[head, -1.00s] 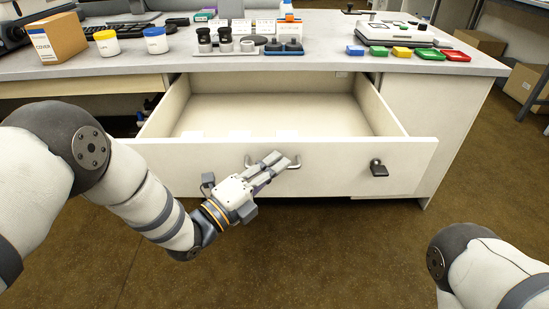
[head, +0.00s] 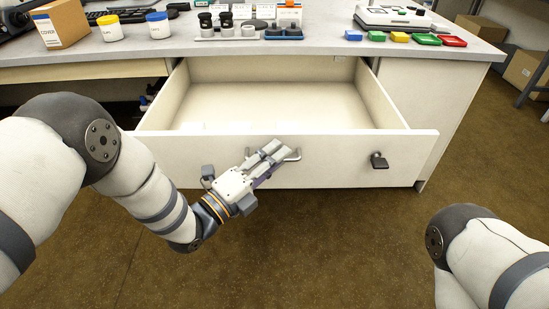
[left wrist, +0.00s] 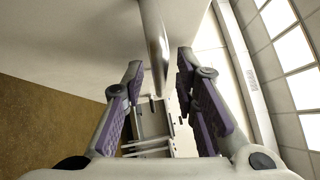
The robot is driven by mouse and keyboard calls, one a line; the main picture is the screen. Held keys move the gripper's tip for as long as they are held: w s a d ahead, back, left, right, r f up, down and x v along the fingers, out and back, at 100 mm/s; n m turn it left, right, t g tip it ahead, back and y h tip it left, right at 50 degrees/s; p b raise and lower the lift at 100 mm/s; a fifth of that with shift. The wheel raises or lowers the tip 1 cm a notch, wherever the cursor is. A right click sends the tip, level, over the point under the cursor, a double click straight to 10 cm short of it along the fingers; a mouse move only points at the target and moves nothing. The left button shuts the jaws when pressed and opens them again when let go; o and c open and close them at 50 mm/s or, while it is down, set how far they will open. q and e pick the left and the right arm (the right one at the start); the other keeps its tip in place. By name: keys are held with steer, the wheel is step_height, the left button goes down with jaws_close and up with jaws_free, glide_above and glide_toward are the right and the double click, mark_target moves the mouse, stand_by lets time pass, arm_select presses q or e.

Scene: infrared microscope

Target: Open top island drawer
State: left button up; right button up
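The top island drawer stands pulled well out, with its pale front panel (head: 335,165) toward me and its empty inside (head: 280,105) showing. A metal bar handle (head: 293,156) is on the middle of the front. My left gripper (head: 272,150) is at this handle. In the left wrist view the handle (left wrist: 155,45) reaches in between the two fingertips (left wrist: 158,75), which stand apart with gaps on both sides. My right gripper is out of view; only part of my right arm shows.
A dark lock (head: 379,160) sticks out on the right of the drawer front. The countertop (head: 330,52) holds a cardboard box (head: 62,24), jars, small coloured trays and a white device (head: 392,18). The brown floor (head: 330,240) before the drawer is clear.

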arm_select(q)
steer(key=shift+s, duration=0.1)
steer(key=v, duration=1.1)
steer(key=shift+s+a, duration=0.25)
steer(key=shift+a, duration=0.1)
